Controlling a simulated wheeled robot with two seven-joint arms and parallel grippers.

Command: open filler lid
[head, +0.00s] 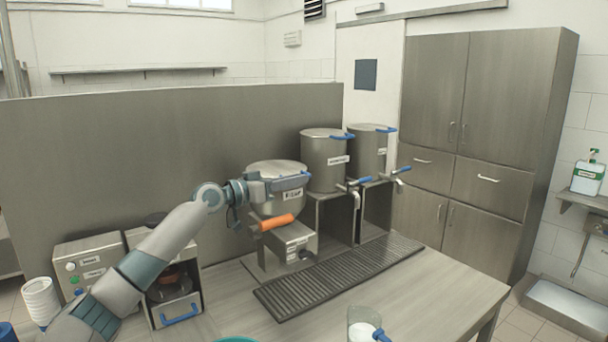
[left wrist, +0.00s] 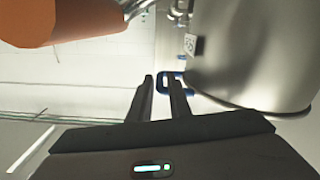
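The filler is a round steel pot (head: 276,207) on a steel base, with a lid (head: 272,167) that looks closed. An orange lever (head: 277,222) sits below its label and shows large in the left wrist view (left wrist: 60,20). My left gripper (head: 306,181) reaches across the pot's front, near the rim. In the left wrist view its two fingers (left wrist: 160,78) are apart. A blue loop handle (left wrist: 165,76) shows at the fingertips, partly behind them; I cannot tell whether they touch it. The pot wall (left wrist: 250,50) is right of the fingers. My right gripper is not in view.
Two steel pots (head: 325,165) (head: 368,152) with blue lid handles and taps stand right of the filler. A dark drip grate (head: 340,275) lies before them. A coffee machine (head: 165,290) is at the left. The table's right front is clear.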

